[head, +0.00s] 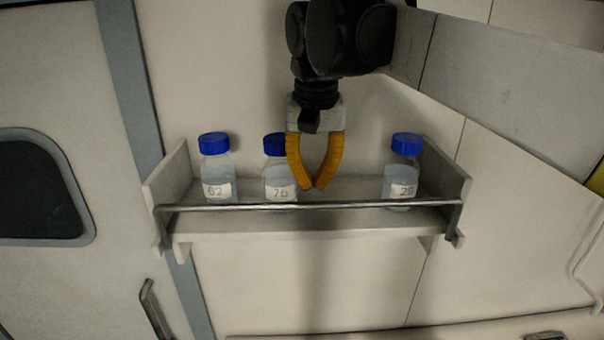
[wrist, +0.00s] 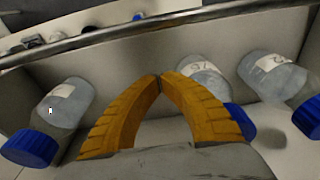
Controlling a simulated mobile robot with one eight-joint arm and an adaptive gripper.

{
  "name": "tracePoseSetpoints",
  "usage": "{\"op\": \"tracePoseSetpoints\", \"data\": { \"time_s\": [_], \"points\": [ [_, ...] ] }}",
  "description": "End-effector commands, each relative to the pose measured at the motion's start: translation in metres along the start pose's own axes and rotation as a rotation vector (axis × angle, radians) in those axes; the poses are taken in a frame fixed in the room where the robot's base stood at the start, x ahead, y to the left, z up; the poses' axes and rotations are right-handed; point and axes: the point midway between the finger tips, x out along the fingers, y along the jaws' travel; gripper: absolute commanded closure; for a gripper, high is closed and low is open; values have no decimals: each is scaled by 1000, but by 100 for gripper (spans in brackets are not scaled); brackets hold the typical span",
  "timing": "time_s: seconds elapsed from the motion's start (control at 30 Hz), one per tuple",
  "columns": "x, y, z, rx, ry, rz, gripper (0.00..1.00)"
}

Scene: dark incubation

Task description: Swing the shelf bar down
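The shelf bar (head: 340,205) is a thin metal rod across the front of a wall shelf (head: 300,224). It is raised, running in front of the lower part of the bottles. In the wrist view the bar (wrist: 130,30) crosses the top, beyond my fingertips. My gripper (head: 316,186) has orange fingers that point down, and their tips meet. It is above the shelf, just behind the bar as the wrist view shows, and holds nothing. The fingertips (wrist: 159,78) appear apart from the bar.
Three blue-capped bottles stand on the shelf: bottle 62 (head: 216,172) at left, bottle 76 (head: 279,178) close beside my gripper, and another bottle (head: 402,172) at right. A door (head: 60,120) with a dark window is at left.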

Motion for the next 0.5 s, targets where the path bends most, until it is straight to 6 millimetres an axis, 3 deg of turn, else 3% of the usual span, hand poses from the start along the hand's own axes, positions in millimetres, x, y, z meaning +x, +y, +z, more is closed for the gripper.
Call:
{"op": "tracePoseSetpoints", "data": {
  "time_s": [0.23,0.5],
  "points": [
    [-8,0,30,-2,0,0,100],
    [-9,0,39,0,0,0,100]
  ]
}}
